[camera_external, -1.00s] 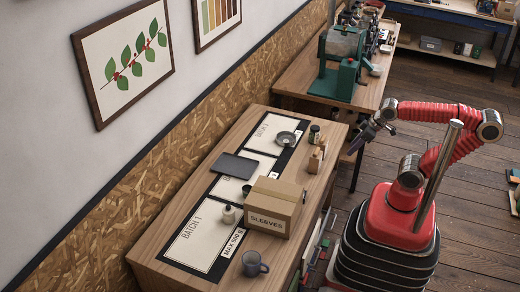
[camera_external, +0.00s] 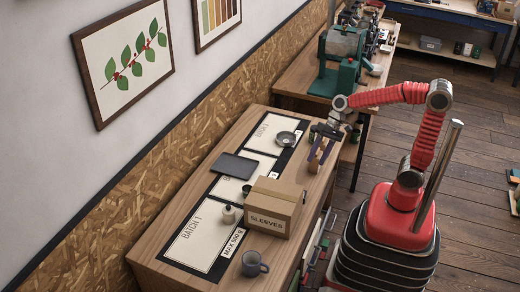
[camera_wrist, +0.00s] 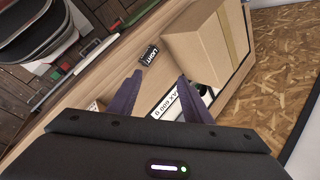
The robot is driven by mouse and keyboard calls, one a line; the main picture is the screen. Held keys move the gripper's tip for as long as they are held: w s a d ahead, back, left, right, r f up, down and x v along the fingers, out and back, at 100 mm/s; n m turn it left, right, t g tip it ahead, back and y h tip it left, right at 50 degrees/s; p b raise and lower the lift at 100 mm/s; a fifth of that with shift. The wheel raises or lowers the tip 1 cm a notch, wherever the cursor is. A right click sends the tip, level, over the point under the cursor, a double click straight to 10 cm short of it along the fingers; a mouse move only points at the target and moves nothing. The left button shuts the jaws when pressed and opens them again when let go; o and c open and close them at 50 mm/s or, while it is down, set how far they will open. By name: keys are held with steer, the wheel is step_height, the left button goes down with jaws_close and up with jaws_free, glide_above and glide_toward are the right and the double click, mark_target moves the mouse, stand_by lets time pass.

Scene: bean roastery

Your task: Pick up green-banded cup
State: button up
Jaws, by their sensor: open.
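I cannot make out a green band on any cup for sure. In the external view a small dark cup-like thing (camera_external: 246,190) stands just left of the cardboard box, partly hidden by it; its colour is hard to tell. A grey-blue mug (camera_external: 254,264) stands at the table's near end. My gripper (camera_external: 317,158) is over the far right part of the table, beyond the box and apart from both. In the wrist view my gripper (camera_wrist: 160,76) has its fingers spread, with nothing held between them.
The cardboard SLEEVES box (camera_external: 272,209) stands mid-table and also fills the wrist view's upper middle (camera_wrist: 200,45). A grey tray (camera_external: 234,167), a metal dish (camera_external: 286,138) and a pale jar (camera_external: 228,214) are around it. A dark LIGHT block (camera_wrist: 149,55) lies beyond my fingers.

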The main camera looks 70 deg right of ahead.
steer(key=w+a+f+m+y, duration=0.2)
steer(key=w+m, duration=0.1)
steer(key=w, duration=0.3)
steer(key=w+a+f+m+y, duration=0.2)
steer(key=w+m, duration=0.2)
steer(key=w, duration=0.2)
steer(key=m+t+y, duration=0.2)
steer(key=m, duration=0.5)
glide_toward(251, 187)
steer(key=shift+d+f, duration=0.1)
steer(key=shift+d, duration=0.55)
steer(key=shift+x, duration=4.3)
steer(key=shift+n, duration=0.3)
steer(key=shift+x, duration=2.6)
steer(key=shift+s, duration=0.1)
steer(key=shift+c, duration=0.4)
